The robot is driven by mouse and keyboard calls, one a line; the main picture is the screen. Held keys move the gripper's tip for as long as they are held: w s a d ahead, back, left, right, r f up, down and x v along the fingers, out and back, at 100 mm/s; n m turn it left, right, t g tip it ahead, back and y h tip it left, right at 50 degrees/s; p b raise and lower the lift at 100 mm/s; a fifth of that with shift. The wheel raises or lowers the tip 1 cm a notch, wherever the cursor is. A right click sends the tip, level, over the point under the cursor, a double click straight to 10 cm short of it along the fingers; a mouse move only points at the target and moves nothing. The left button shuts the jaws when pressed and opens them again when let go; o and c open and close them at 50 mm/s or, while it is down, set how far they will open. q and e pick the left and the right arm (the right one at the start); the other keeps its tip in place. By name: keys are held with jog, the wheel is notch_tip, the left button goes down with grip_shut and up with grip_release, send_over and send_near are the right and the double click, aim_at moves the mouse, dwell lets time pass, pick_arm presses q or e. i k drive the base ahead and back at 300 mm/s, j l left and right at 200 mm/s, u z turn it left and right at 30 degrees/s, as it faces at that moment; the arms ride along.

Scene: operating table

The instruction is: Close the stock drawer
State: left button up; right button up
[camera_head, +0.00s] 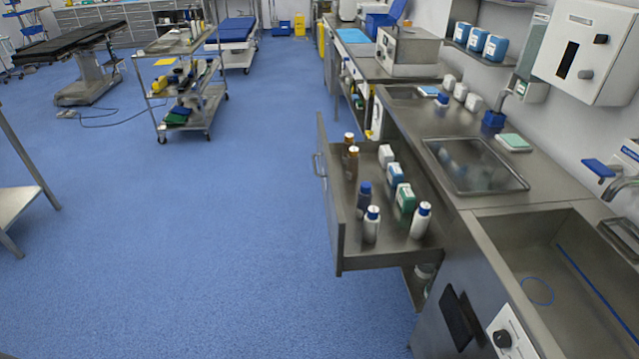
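The stock drawer (381,259) is pulled out of the steel counter (408,118) on the right and stands open over the floor. Its front panel (329,208) faces left and carries a bar handle (318,166). Inside stand brown bottles (352,163), white bottles with blue caps (371,226), a dark blue bottle (364,198), and small white, blue and green boxes (404,198). All look upright. Neither of my grippers shows in this view.
The blue floor (190,250) left of the drawer is clear. A steel sink (565,270) lies at the lower right. A steel trolley (183,90) and an operating table (75,45) stand farther back. A table corner (15,205) shows at the left edge.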

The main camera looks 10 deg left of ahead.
aim_at(394, 246)
jog(key=i+j, duration=0.1)
jog(key=j, duration=0.65)
jog(key=i+j+z, duration=0.15)
jog(key=z, duration=0.15)
jog(key=i+j+z, duration=0.2)
jog(key=z, duration=0.15)
